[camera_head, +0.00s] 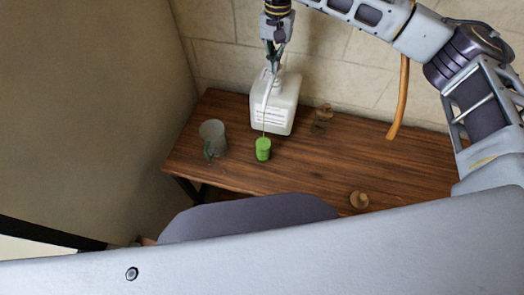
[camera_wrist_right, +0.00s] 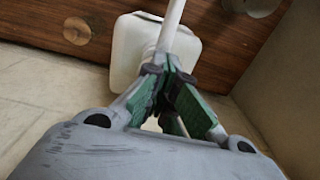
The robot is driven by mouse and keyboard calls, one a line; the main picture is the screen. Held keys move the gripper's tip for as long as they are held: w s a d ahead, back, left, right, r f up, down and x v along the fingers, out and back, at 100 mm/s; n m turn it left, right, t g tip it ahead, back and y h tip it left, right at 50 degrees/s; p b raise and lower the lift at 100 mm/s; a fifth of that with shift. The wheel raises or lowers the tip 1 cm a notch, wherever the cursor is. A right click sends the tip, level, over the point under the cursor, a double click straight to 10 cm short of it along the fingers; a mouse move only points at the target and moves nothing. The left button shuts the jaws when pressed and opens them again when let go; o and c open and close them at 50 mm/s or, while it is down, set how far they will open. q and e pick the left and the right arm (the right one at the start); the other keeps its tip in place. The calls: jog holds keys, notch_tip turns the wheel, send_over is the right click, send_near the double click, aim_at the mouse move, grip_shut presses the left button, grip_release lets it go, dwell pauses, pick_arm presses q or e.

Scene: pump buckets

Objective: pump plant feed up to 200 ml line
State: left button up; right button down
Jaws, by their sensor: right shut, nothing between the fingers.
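A white pump bottle (camera_head: 275,103) with a printed label stands upright near the back of the wooden table. My right gripper (camera_head: 272,66) is shut and empty, directly over the bottle's pump top. In the right wrist view its fingers (camera_wrist_right: 170,72) meet at the white spout (camera_wrist_right: 171,30), with the bottle body (camera_wrist_right: 127,48) behind; contact is unclear. A thin pale line runs from the spout down to a small green ridged container (camera_head: 263,149); I cannot tell whether it is liquid. A grey cup (camera_head: 211,131) with green marks stands to the left. My left gripper is not in view.
The wooden table (camera_head: 310,165) stands against a tiled wall. A brown object (camera_head: 322,117) sits right of the bottle, and a round wooden piece (camera_head: 360,200) lies near the front edge. An orange-brown strip (camera_head: 400,97) hangs at the right. The table's middle right is clear.

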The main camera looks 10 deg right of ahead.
jog(key=shift+s+d+f, duration=0.1)
jog(key=shift+s+f, duration=0.05)
jog(key=shift+f, duration=0.35)
jog(key=shift+r+p, duration=0.35)
jog(key=shift+r, duration=0.15)
jog(key=shift+w+d+r+p, duration=0.15)
jog(key=shift+r+p, duration=0.1)
jog(key=shift+r, duration=0.35)
jog(key=shift+w+d+r+p, duration=0.1)
jog(key=shift+w+r+p, duration=0.15)
jog(key=shift+r, duration=0.3)
jog(key=shift+w+d+r+p, duration=0.1)
jog(key=shift+r+p, duration=0.2)
jog(key=shift+r, duration=0.3)
notch_tip(320, 180, up, 5)
jog(key=shift+a+p, duration=0.1)
jog(key=shift+p, duration=1.1)
